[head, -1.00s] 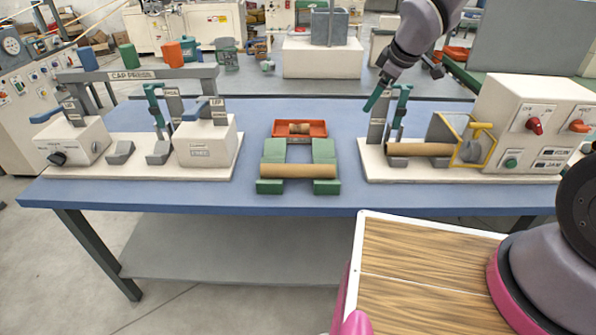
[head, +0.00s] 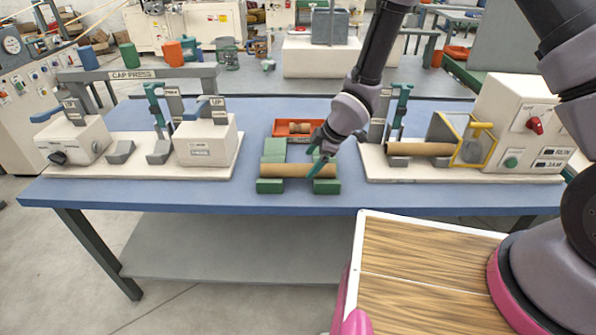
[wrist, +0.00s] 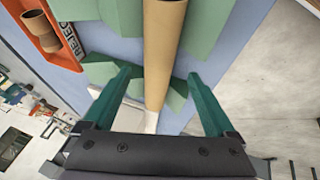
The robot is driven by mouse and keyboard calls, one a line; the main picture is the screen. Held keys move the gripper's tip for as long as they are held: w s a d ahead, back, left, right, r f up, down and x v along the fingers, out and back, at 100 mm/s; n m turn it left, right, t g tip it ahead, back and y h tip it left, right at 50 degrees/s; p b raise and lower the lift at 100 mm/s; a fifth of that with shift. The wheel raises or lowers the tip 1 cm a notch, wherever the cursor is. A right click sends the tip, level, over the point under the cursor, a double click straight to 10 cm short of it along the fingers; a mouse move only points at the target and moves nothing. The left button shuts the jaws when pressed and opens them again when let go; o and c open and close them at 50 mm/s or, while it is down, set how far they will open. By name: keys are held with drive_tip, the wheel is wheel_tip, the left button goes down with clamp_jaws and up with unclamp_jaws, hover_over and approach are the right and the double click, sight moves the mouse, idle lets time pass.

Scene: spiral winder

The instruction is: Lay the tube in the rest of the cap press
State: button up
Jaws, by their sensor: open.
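A tan cardboard tube (head: 285,171) lies level across the green blocks (head: 270,187) at the front middle of the table. My gripper (head: 317,172) is over its right part. In the wrist view the tube (wrist: 163,50) runs between the two green fingers, with a gap on each side, so the open gripper (wrist: 160,76) is not closed on it. The cap press (head: 140,73) stands at the left. Its rest, two grey cradles (head: 120,152) between the two white housings, is empty.
A second tan tube (head: 420,149) lies in the machine at the right, beside a yellow-framed guard (head: 478,145). An orange reject tray (head: 283,128) with short tube pieces sits behind the green blocks.

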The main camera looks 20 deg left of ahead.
sight(305, 166)
drive_tip(key=x, duration=0.4)
drive_tip(key=shift+w+a+f, duration=0.15)
drive_tip(key=shift+a+f, duration=0.1)
drive_tip(key=shift+a, duration=0.05)
clamp_jaws()
drive_tip(key=shift+r, duration=0.2)
